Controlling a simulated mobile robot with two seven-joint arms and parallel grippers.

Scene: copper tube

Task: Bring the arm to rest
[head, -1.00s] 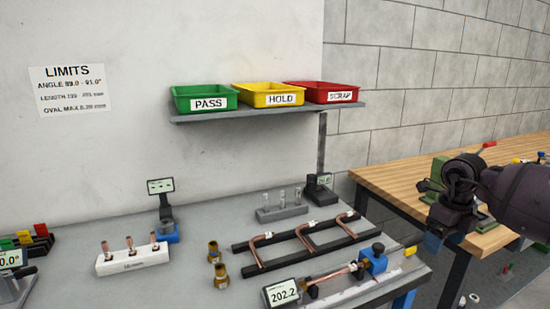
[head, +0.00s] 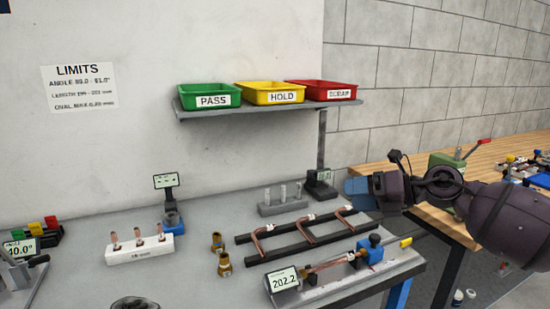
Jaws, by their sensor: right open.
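My right arm comes in from the right edge. Its gripper (head: 358,192) points left in the air, in front of the far right part of the grey bench (head: 200,275). The gripper is open, and I see nothing between its fingers. In the picture it overlaps the bench's right end, close to the rack with bent copper tubes (head: 303,232). I cannot see contact with anything. My left gripper is not in view.
Green (head: 208,97), yellow (head: 272,93) and red (head: 320,91) bins stand on a wall shelf. A length gauge reading 202.2 (head: 284,280) holds a copper tube. Brass fittings (head: 220,252) and a white tube block (head: 140,250) stand left. A wooden bench (head: 380,175) is behind my right arm.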

